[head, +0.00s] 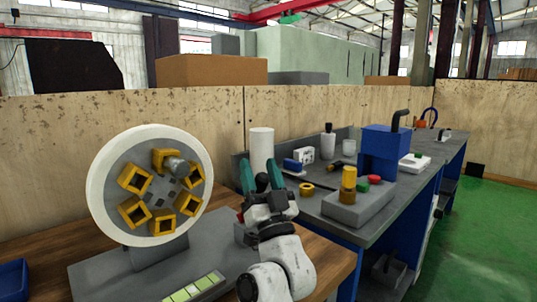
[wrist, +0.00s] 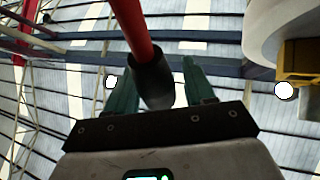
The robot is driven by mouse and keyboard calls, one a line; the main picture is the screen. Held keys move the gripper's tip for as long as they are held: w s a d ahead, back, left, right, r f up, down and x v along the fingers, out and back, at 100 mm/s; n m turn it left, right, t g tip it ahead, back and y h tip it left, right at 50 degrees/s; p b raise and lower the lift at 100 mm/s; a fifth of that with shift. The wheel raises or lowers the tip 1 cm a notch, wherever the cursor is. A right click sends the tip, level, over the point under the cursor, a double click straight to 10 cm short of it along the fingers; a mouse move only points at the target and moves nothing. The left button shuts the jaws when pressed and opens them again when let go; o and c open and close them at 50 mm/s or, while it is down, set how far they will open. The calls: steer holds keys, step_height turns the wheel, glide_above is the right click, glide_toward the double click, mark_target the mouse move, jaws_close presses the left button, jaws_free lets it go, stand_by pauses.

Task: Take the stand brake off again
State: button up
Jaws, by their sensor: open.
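The round stand disc (head: 103,205) is pale-rimmed and upright on a grey base (head: 100,280), with several yellow square holders (head: 134,212) on its grey face. Its edge also shows at the upper right in the wrist view (wrist: 262,30). My gripper (head: 262,178) is to the right of the disc, teal fingers pointing up. In the wrist view my gripper (wrist: 158,82) is open, and a red rod (wrist: 132,25) with a dark sleeve (wrist: 151,78) appears between the fingers. It may be the brake lever; contact cannot be told. In the head view I cannot make it out.
A white cylinder (head: 262,147) stands behind my gripper. A grey bench (head: 405,207) on the right carries a grey block (head: 350,210), a blue box (head: 383,148) and small parts. A blue bin (head: 12,278) is at lower left. Green floor (head: 480,235) is clear at right.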

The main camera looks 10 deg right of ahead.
step_height(320, 180, up, 3)
steer(key=shift+s+r+p, duration=0.15)
steer(key=shift+r+p, duration=0.05)
steer(key=shift+p, duration=0.35)
steer(key=s+d+r+p, duration=0.1)
steer(key=s+r+p, duration=0.1)
steer(key=s+r, duration=0.2)
steer(key=s+d+r+p, duration=0.1)
steer(key=s+r+p, duration=0.1)
steer(key=s+r, duration=0.3)
steer(key=s, duration=0.4)
steer(key=shift+s, duration=0.35)
